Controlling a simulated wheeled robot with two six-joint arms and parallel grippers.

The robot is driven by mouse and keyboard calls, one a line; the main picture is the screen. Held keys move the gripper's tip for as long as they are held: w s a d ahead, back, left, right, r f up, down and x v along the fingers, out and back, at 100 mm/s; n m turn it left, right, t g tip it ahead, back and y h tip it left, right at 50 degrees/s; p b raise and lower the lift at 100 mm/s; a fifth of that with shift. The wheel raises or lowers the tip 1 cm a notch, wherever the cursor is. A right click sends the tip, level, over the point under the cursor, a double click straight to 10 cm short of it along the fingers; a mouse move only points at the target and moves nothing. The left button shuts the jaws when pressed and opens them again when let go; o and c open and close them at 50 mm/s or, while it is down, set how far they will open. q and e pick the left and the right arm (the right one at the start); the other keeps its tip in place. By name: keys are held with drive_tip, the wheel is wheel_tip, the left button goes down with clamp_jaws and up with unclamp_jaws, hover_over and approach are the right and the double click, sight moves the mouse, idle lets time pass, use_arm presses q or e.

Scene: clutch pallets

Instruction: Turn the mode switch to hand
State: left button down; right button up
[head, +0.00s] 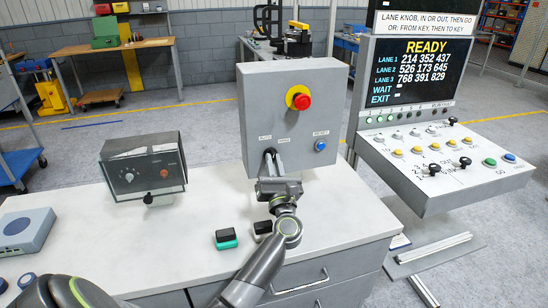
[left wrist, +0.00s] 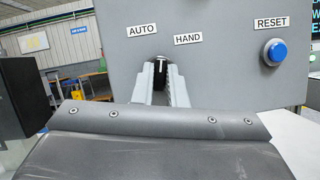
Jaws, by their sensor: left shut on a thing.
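A grey control box (head: 292,85) stands on the white-topped bench. Its black mode switch (left wrist: 159,75) sits low on the front face, below the AUTO label (left wrist: 142,30) and the HAND label (left wrist: 188,39). My left gripper (head: 270,158) reaches up to the box from the front. In the left wrist view its two pale fingers (left wrist: 162,86) are shut on the switch, one on each side. The knob stands about upright between the fingers, which hide much of it. Which label it points to I cannot tell. My right gripper is not in view.
A red emergency button (head: 303,102) on a yellow base and a blue RESET button (head: 320,146) are on the same face. A smaller grey box (head: 143,170) stands to the left. A sloped console (head: 440,165) with a screen is at the right. Two small blocks (head: 226,239) lie in front.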

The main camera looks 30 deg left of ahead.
use_arm(q)
drive_tip(key=m+h+p, duration=0.1)
drive_tip(key=m+p, duration=0.2)
drive_tip(key=m+t+h+p, duration=0.1)
drive_tip(key=m+h+p, duration=0.1)
drive_tip(key=m+p, duration=0.2)
drive_tip(key=r+m+h+p, duration=0.1)
drive_tip(key=m+p, duration=0.2)
drive_tip(key=p, duration=0.1)
drive_tip(key=shift+s+a+t+h, duration=0.1)
drive_tip(key=shift+t+h, duration=0.2)
drive_tip(key=shift+h, duration=0.1)
drive_tip(key=shift+f+m+h+p, duration=0.3)
drive_tip(key=shift+m+h+p, duration=0.1)
drive_tip(key=shift+m+p, duration=0.95)
drive_tip(key=c, duration=1.5)
unclamp_jaws()
drive_tip(key=shift+o, duration=0.2)
